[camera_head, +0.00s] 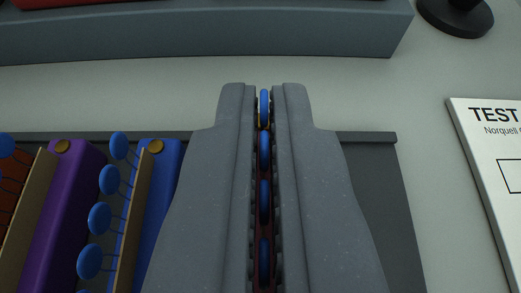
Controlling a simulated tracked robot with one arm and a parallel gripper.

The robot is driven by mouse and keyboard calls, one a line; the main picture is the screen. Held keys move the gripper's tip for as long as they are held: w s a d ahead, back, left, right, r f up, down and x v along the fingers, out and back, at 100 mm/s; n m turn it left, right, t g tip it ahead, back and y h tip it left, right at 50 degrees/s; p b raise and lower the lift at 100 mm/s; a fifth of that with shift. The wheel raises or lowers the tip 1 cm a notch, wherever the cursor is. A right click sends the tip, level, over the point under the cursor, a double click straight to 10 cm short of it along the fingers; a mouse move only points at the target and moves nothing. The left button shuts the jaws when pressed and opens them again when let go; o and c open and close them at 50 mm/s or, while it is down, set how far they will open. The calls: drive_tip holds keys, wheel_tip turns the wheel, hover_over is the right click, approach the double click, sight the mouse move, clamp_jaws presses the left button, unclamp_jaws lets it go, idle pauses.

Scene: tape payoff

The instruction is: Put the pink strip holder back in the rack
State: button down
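My gripper (265,92) is in the middle of the camera view, its two grey fingers close together around a narrow strip. A dark reddish-pink sliver of the pink strip holder (264,228) shows between the fingers, with several blue discs (264,150) in a line along it. The fingers hide most of the holder. The dark grey rack (372,190) lies below and behind the gripper. Its left part bears a blue holder (163,195) and a purple holder (62,205). I cannot tell whether the held holder touches the rack.
A red-brown holder (18,195) shows at the left edge. Tan strips with blue discs stand beside the holders. A long grey block (200,35) lies at the back, with a black round base (455,15) at the back right. A white printed sheet (490,150) lies at the right.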

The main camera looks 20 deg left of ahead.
drive_tip(key=shift+f, duration=0.9)
drive_tip(key=shift+f, duration=0.15)
drive_tip(key=c, duration=1.6)
unclamp_jaws()
drive_tip(key=shift+c, duration=0.2)
drive_tip(key=shift+s+r, duration=0.15)
drive_tip(key=shift+r, duration=0.1)
drive_tip(key=v, duration=0.9)
drive_tip(key=shift+b+v, duration=1.35)
drive_tip(key=shift+b, duration=0.1)
